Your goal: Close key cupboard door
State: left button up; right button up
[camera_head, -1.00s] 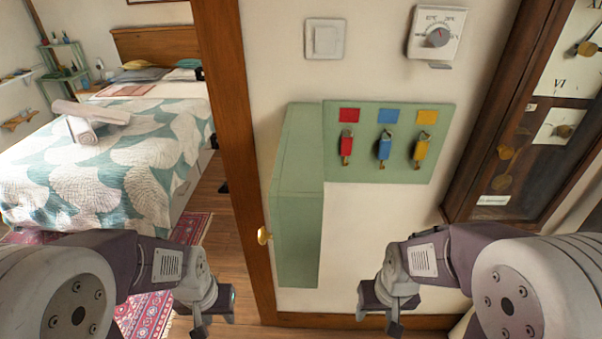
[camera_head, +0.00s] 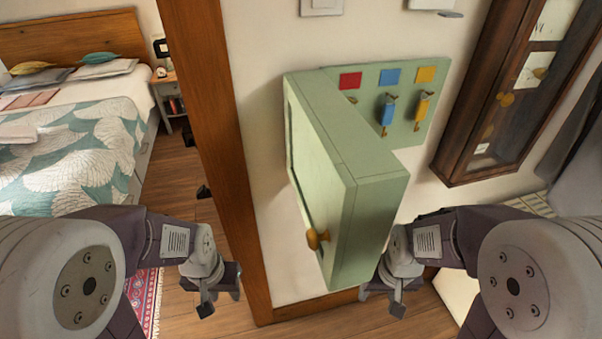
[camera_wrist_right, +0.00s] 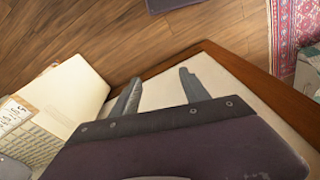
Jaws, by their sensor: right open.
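The green key cupboard (camera_head: 412,138) is on the wall, with key hooks under red, blue and yellow labels. Its door (camera_head: 345,190) stands open and sticks out towards me, with a brass knob (camera_head: 317,238) low on its left face. The door hides part of the cupboard's left side and the red key tag. A blue key tag (camera_head: 388,112) and a yellow one (camera_head: 423,105) hang inside. My left gripper (camera_head: 212,297) is left of the door and apart from it; its jaw opening is unclear. My right gripper (camera_head: 384,302) is low, right of the door's lower edge, open and empty in the right wrist view (camera_wrist_right: 158,88).
A wooden door post (camera_head: 215,140) stands left of the cupboard. A dark glazed cabinet (camera_head: 500,100) hangs on the wall to the right. A bed (camera_head: 70,140) is beyond the doorway.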

aim_at(349, 187)
jog(key=k+j+z, duration=0.1)
jog(key=j+z, duration=0.2)
jog(key=k+j+z, duration=0.25)
jog(key=j, duration=0.25)
jog(key=k+j, duration=0.1)
jog(key=j, duration=0.2)
jog(key=k+j, duration=0.1)
jog(key=j, duration=0.2)
jog(key=k+j+z, duration=0.1)
jog(key=j, duration=0.2)
